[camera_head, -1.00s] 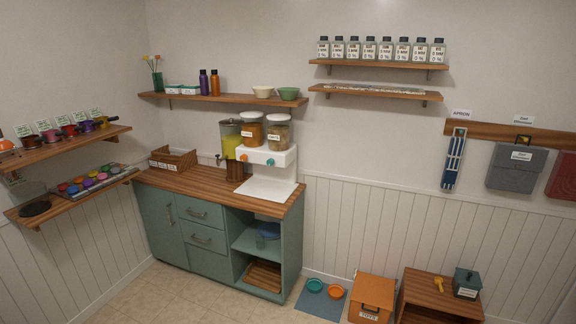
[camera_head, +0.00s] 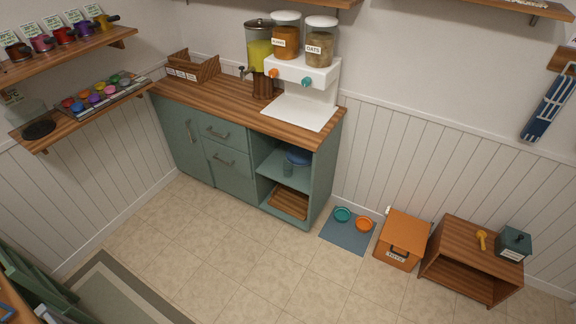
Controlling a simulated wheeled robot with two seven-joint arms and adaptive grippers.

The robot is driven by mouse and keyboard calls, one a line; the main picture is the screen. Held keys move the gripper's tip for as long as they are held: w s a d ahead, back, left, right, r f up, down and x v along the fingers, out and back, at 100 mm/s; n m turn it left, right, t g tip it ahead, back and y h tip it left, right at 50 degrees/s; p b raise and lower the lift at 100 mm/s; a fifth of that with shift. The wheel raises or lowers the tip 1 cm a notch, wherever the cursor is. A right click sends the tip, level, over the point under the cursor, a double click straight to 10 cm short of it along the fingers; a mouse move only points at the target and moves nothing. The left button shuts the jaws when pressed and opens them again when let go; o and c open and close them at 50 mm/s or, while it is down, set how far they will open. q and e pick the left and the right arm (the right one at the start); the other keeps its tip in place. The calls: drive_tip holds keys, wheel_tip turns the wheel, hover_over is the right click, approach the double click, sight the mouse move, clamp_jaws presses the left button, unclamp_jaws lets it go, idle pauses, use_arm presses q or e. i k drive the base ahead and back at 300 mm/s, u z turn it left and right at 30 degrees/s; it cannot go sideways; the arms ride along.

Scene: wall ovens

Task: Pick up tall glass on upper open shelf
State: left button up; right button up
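A small bluish, see-through upright thing that looks like a glass (camera_head: 288,169) stands on the upper open shelf (camera_head: 267,171) of the green cabinet. A dark blue bowl or plate stack (camera_head: 299,157) is just behind it and to its right. The glass is small and shaded, so its exact shape is hard to tell. Neither of my grippers shows in the head view.
A wooden tray or crate (camera_head: 290,202) sits in the lower open compartment. The white dispenser (camera_head: 303,80) stands on the wooden countertop (camera_head: 225,101) above. A blue mat (camera_head: 346,237) with two bowls and an orange box (camera_head: 402,240) lie to the right. The tiled floor (camera_head: 220,235) in front is clear.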

sight(287, 163)
drive_tip(key=u, duration=0.45)
drive_tip(key=i, duration=2)
drive_tip(key=u, duration=2)
drive_tip(key=i, duration=1.7)
drive_tip(key=z, duration=3)
